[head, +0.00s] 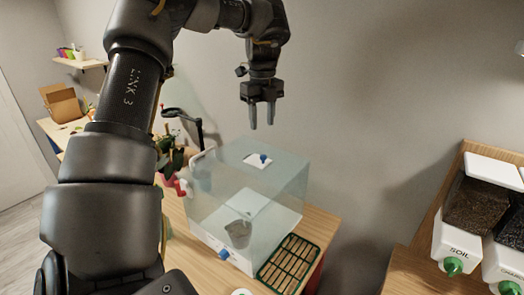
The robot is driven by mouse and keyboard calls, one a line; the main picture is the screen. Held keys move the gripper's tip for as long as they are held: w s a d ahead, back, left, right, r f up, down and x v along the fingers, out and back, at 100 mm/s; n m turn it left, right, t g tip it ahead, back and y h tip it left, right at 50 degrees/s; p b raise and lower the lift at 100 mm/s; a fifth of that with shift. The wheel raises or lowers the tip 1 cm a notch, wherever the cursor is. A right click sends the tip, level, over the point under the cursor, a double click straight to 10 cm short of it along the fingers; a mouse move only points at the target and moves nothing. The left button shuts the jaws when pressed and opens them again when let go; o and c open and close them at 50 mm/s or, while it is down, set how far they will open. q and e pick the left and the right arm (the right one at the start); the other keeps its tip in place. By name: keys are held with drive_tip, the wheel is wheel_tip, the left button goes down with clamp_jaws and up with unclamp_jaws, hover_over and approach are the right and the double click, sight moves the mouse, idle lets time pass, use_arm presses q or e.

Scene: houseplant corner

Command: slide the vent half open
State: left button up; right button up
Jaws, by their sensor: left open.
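A clear box (270,195) stands on the wooden table, with a grey pot (238,232) inside it. On its top is a small white vent plate (257,160) with a blue knob (263,157). A dark patch shows beside the knob; I cannot tell how far the vent is slid. My left gripper (262,127) is open and empty, pointing down above the top of the box, apart from the knob. My right gripper is not in view.
A blue knob (224,253) is low on the box's front. A green-edged slatted tray (288,263) lies beside the box. White bins (455,241) with green knobs stand at the right. A plant and a dark lamp (184,117) are behind my left arm.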

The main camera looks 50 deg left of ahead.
use_arm(q)
drive_tip(key=p, duration=0.2)
approach(258, 158)
drive_tip(key=d+f, duration=0.1)
drive_tip(key=f, duration=0.1)
drive_tip(key=d+f, duration=0.2)
drive_tip(key=f, duration=0.1)
drive_tip(key=shift+s+f, duration=0.3)
drive_tip(key=shift+f, duration=0.05)
clamp_jaws()
